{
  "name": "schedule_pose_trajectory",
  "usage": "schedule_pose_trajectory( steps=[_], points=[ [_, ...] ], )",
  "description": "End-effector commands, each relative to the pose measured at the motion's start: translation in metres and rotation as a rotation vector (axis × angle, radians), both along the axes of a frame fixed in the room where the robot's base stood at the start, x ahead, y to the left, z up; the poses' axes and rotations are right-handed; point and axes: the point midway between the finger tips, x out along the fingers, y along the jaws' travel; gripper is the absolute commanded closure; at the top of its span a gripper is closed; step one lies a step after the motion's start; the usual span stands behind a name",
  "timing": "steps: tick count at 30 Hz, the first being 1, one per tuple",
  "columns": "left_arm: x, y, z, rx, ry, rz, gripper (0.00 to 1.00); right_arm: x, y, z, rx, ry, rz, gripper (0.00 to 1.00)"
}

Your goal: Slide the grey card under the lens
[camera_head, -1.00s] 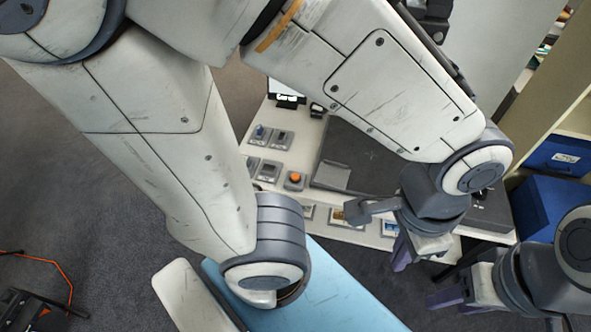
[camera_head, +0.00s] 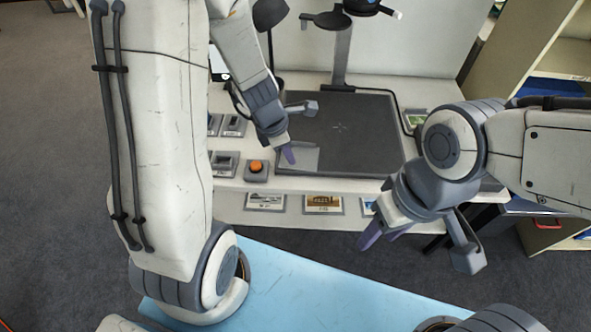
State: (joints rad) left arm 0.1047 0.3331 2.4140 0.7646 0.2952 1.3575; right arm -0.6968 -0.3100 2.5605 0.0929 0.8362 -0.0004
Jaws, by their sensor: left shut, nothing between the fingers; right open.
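The grey card (camera_head: 306,158) lies flat at the left front corner of the dark copy-stand board (camera_head: 350,115). The board's middle bears a faint cross mark. The lens head (camera_head: 360,6) sits on a column above the board's back and is cut by the top edge of the view. My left gripper (camera_head: 289,155) is shut and empty, its purple fingertips at the card's left part; I cannot tell whether they touch it. My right gripper (camera_head: 376,236) is open and empty in front of the table's front edge, right of the middle.
An orange button box (camera_head: 257,169) and several small grey devices stand left of the board. Several small pictures, one a framed print (camera_head: 323,204), line the front shelf. A small green picture (camera_head: 414,118) lies right of the board. A shelf unit stands at the right.

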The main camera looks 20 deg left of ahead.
Motion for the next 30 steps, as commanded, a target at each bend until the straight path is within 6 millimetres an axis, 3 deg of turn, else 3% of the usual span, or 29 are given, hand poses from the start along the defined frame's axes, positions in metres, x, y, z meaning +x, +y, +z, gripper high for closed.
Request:
schedule_pose_trajectory(
  steps=[1, 3, 7, 25, 27, 30],
  points=[
    [0.003, 0.019, -0.024, -0.009, 0.023, 0.155, 1.00, 0.000, 0.000, -0.013, 0.000, 0.000, 0.000, 0.50],
    [0.006, 0.035, -0.036, -0.019, 0.039, 0.305, 1.00, 0.000, 0.000, -0.017, 0.001, -0.001, 0.000, 0.50],
    [0.008, 0.047, -0.050, -0.025, 0.050, 0.422, 1.00, 0.000, 0.000, -0.023, 0.001, -0.001, 0.000, 0.50],
    [0.028, 0.034, -0.147, -0.026, 0.050, 0.419, 1.00, 0.000, 0.000, -0.099, 0.001, -0.001, 0.000, 0.50],
    [0.038, 0.027, -0.135, -0.026, 0.051, 0.413, 1.00, 0.000, 0.000, -0.083, 0.000, 0.000, 0.000, 0.50],
    [0.049, 0.021, -0.136, -0.026, 0.051, 0.414, 1.00, 0.000, 0.000, -0.076, 0.001, -0.001, 0.000, 0.50]
  ],
)
